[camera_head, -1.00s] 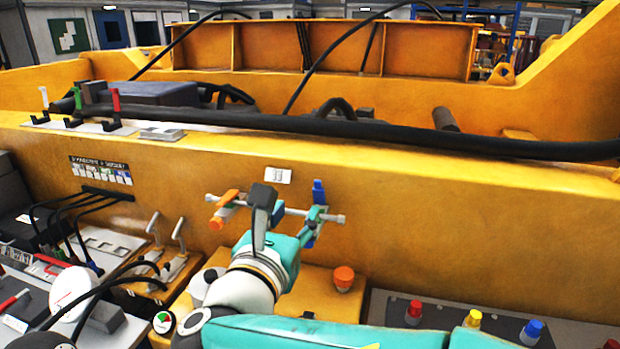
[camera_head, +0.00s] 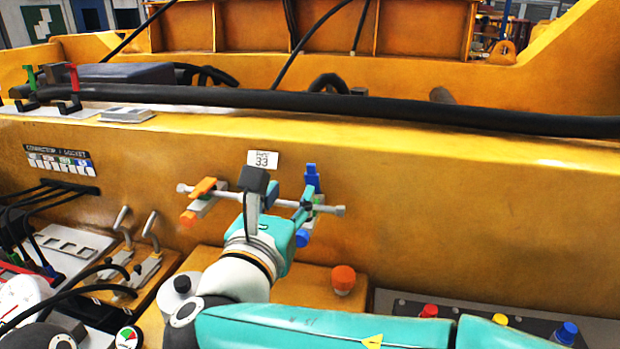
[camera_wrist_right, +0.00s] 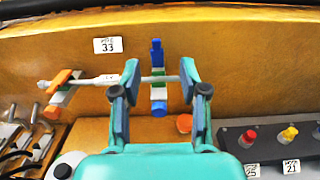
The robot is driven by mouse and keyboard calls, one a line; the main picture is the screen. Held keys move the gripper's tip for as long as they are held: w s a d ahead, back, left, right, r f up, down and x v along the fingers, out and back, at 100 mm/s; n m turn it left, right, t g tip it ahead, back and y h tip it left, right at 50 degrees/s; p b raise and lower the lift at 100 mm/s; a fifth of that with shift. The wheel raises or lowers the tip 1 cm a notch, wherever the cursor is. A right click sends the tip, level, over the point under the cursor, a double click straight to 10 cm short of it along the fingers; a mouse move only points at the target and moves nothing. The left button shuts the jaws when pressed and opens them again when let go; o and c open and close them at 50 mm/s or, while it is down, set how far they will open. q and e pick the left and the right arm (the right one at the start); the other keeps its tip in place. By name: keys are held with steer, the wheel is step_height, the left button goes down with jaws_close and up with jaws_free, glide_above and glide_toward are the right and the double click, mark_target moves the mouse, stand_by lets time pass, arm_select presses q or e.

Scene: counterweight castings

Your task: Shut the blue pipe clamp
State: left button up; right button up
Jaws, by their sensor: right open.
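The blue pipe clamp (camera_head: 312,178) sits on the right part of a thin grey horizontal pipe (camera_head: 338,210) in front of the yellow wall. Its blue upper part stands above the pipe, with a green and pale middle and a blue lower end. In the right wrist view the blue clamp (camera_wrist_right: 156,53) is upright between the fingers, and I cannot tell whether it is shut. My right gripper (camera_wrist_right: 159,82) is open, one finger each side of the clamp, with no visible hold. In the head view my right gripper (camera_head: 294,208) hides part of the pipe. My left gripper is not in view.
An orange clamp (camera_head: 203,187) sits tilted on the pipe's left end. A "33" label (camera_head: 262,160) is on the wall. An orange knob (camera_head: 343,279) stands below right, and a panel of coloured buttons (camera_head: 429,311) lies further right. Two levers (camera_head: 150,228) stand left.

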mark_target(310, 166)
steer(key=f+p+x, duration=0.1)
steer(key=x, duration=0.4)
steer(key=f+x, duration=0.1)
steer(key=x, duration=0.5)
steer(key=f+p+x, duration=0.1)
steer(key=x, duration=0.5)
steer(key=shift+w+a+p, duration=0.1)
steer(key=shift+a+p, duration=0.2)
steer(key=shift+p, duration=0.05)
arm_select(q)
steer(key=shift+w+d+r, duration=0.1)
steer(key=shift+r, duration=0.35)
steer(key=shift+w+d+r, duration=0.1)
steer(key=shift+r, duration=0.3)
arm_select(e)
jaws_close()
